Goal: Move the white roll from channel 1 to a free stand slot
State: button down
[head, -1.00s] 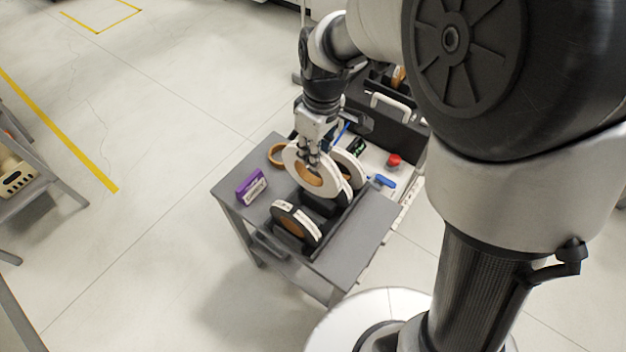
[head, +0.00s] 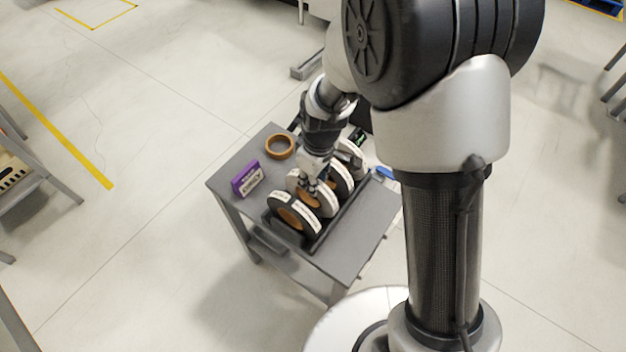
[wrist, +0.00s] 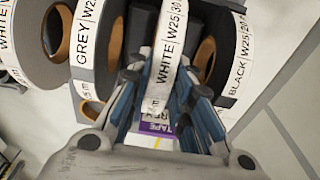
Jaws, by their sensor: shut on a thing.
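My gripper (head: 312,183) points down over the dark stand (head: 345,216) on the grey cart. It is shut on a white roll (head: 325,200), whose label reads WHITE W25 in the wrist view (wrist: 166,50). The roll is upright, in line with the stand's other rolls, between a grey-labelled roll (wrist: 90,40) and a black roll (wrist: 232,55). The black roll also shows nearest in the head view (head: 290,214). Another white-labelled roll (wrist: 22,45) is at the far left of the wrist view. My fingers hide part of the held roll; whether its bottom touches the stand is hidden.
A purple tape box (head: 246,180) and a loose brown ring (head: 281,147) lie on the cart top (head: 228,168), left of the stand. A blue item (head: 386,174) is at the right. The cart's near right corner is bare. Neighbouring rolls stand close beside my fingers.

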jog(key=shift+r, duration=0.15)
jog(key=shift+f+b, duration=0.35)
jog(key=shift+f, duration=0.1)
jog(key=c, duration=1.4)
grip_release()
jog(key=shift+r, duration=0.1)
